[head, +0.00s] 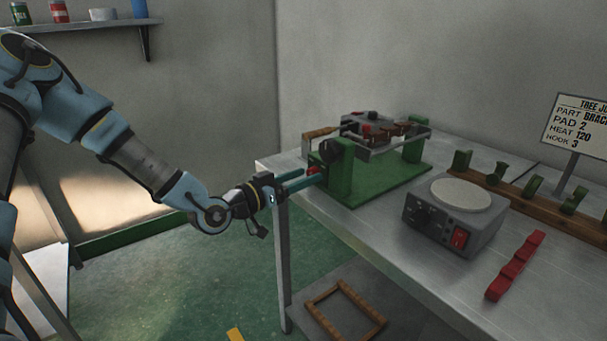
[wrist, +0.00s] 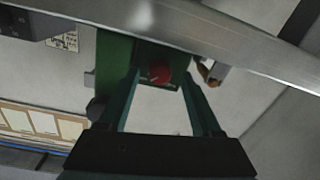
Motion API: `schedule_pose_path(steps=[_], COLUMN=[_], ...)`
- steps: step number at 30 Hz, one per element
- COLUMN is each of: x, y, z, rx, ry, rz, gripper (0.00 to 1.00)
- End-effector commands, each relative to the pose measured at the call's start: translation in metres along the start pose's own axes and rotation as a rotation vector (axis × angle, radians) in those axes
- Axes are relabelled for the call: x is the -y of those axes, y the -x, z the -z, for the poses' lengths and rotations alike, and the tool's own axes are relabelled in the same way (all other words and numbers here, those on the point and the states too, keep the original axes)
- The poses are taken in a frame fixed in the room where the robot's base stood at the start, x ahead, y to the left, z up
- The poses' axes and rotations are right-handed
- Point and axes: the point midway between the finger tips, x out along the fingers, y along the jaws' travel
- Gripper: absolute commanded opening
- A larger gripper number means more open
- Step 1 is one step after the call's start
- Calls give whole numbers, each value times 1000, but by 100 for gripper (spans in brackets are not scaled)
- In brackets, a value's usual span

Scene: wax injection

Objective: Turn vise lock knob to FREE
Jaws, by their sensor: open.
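The vise (head: 385,188) is a green stand with a metal frame, at the far left corner of the grey bench. Its red lock knob (wrist: 158,71) is on the side of the green upright (wrist: 113,62) in the wrist view; it also shows small in the head view (head: 313,170). My gripper (head: 312,172) reaches the knob from the left. In the wrist view its two green fingers (wrist: 163,85) are apart, and the knob lies between their tips. I cannot tell whether the fingers touch it. The knob's markings are too small to read.
A grey hot plate unit (head: 455,220) with a red switch stands right of the vise. A red stepped bar (head: 515,265) lies on the bench (head: 400,240). A wooden rack (head: 530,195) with green pieces is behind. A metal bar (wrist: 220,35) crosses close above the fingers in the wrist view.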

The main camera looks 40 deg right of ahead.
Motion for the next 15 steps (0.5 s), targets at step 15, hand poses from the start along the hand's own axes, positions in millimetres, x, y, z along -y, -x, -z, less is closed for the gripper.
schedule_pose_path(steps=[15], x=[0], y=[-5], z=[-1], rx=[1], ry=[0], rz=[1], gripper=[48])
